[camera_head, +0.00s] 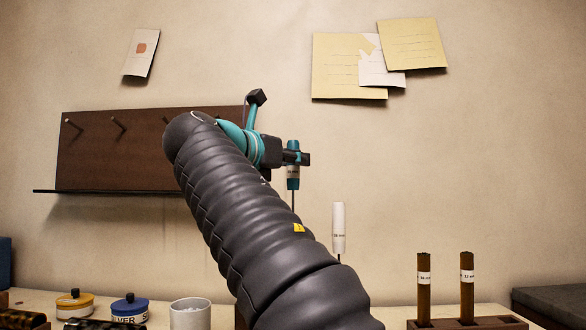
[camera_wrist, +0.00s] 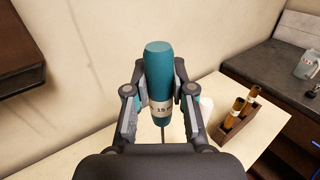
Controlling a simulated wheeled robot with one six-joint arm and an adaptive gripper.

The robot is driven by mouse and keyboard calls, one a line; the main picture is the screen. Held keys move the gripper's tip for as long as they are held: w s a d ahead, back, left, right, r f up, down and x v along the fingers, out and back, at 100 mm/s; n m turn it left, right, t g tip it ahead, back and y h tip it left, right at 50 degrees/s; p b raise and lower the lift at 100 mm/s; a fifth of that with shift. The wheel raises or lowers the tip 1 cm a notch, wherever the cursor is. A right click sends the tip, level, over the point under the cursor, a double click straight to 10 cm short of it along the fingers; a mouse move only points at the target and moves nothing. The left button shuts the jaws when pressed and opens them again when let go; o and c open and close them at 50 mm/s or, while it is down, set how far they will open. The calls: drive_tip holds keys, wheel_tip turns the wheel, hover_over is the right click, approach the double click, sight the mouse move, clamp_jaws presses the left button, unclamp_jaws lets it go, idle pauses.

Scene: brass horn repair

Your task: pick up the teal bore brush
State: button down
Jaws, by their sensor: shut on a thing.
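The teal bore brush (camera_wrist: 166,81) has a teal handle with a pale printed band and a thin rod pointing down. My gripper (camera_wrist: 160,108) is shut on its handle, with one finger on each side, in the wrist view. In the head view the teal bore brush (camera_head: 292,182) hangs upright below my gripper (camera_head: 293,158), its thin shaft running down behind my arm. The brush's lower end is hidden in both views.
A white-handled tool (camera_head: 339,228) stands upright just right of my arm. A wooden block (camera_head: 468,323) holds two brown rods at the right. A dark pegboard (camera_head: 120,150) is on the wall. Jars (camera_head: 130,308) and a white cup (camera_head: 190,314) stand at the lower left.

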drive_tip(key=v, duration=1.8)
drive_tip(key=shift+r, duration=0.2)
